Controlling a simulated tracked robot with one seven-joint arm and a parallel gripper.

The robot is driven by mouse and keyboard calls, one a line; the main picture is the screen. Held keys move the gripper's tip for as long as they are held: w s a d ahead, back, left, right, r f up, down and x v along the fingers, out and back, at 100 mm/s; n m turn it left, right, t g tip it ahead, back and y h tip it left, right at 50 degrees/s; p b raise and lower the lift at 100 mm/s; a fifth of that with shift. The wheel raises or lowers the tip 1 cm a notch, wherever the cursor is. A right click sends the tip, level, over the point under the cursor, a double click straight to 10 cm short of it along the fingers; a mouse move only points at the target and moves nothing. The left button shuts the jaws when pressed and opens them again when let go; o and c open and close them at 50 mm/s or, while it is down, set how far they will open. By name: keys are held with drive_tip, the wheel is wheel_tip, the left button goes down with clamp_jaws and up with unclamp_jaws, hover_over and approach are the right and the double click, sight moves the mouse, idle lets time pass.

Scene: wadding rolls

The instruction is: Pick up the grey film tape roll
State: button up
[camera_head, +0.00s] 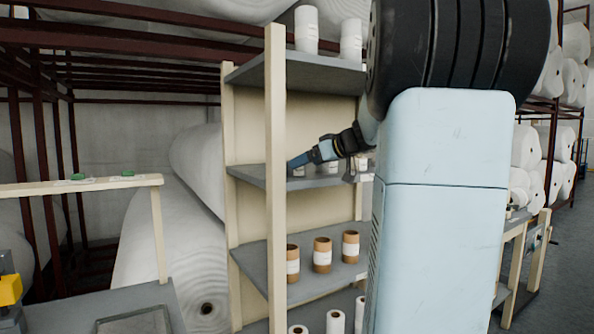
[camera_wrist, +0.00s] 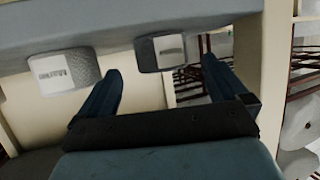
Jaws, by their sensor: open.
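Two grey rolls with white labels stand on the middle shelf. In the wrist view, which looks upside down, one grey roll (camera_wrist: 62,73) is at the left and the other grey roll (camera_wrist: 160,53) is between and beyond the fingertips. My gripper (camera_wrist: 161,68) is open and empty, its fingers apart and touching neither roll. In the head view my gripper (camera_head: 291,164) reaches in at the middle shelf (camera_head: 250,173), where small rolls (camera_head: 328,168) are partly hidden by the arm.
Brown-cored rolls (camera_head: 322,254) stand on the shelf below, and white rolls (camera_head: 306,30) on the top shelf. A cream shelf post (camera_head: 275,200) stands close to my gripper. A large white roll (camera_head: 165,255) lies left of the shelves.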

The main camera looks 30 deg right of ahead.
drive_tip(key=shift+x, duration=3.15)
drive_tip(key=shift+s, duration=0.1)
drive_tip(key=c, duration=1.1)
